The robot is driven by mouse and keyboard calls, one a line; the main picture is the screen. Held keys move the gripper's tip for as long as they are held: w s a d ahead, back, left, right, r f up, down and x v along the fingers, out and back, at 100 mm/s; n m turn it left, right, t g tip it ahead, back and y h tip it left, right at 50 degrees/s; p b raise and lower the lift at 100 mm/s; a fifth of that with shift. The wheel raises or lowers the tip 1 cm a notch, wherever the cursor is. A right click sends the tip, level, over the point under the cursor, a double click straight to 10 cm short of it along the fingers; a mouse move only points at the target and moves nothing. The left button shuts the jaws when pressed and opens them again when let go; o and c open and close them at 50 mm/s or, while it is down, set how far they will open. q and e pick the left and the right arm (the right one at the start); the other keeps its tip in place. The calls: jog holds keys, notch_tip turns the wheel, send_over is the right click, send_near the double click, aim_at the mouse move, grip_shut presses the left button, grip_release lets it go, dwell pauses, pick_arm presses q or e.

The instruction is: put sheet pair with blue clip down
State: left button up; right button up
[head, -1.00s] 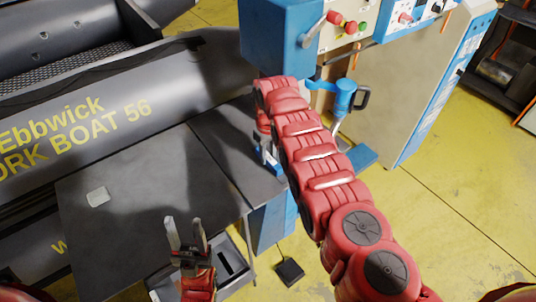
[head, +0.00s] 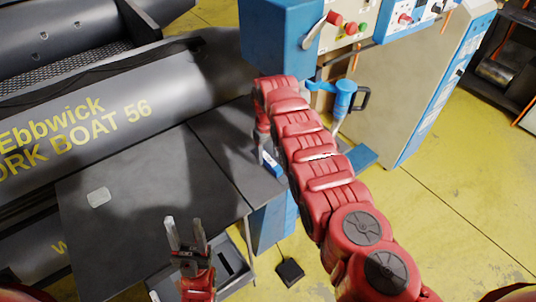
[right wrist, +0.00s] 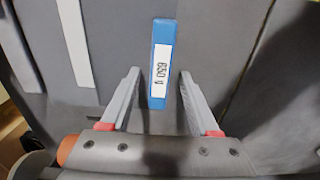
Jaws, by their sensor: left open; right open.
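The blue clip (right wrist: 161,32), a narrow blue bar with a white label reading "650 g", lies on dark grey sheet material (right wrist: 225,30) in the right wrist view. My right gripper (right wrist: 158,78) is open, one finger on each side of the clip, with a gap on both sides. I cannot tell the two sheets of the pair apart. My left gripper (head: 185,236) is open and empty over the table's front edge.
The dark table (head: 130,215) carries a small pale pad (head: 98,197). A grey boat tube (head: 170,85) lies behind it. A blue and beige machine (head: 400,110) stands at the back right. A grey tray (head: 235,285) and a black pedal (head: 289,271) are below.

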notch_tip(320, 180, up, 3)
jog(key=shift+w+p, duration=0.1)
jog(key=shift+p, duration=0.25)
notch_tip(320, 180, up, 8)
jog(key=b, duration=0.2)
jog(key=shift+r+b, duration=0.15)
jog(key=shift+b, duration=0.25)
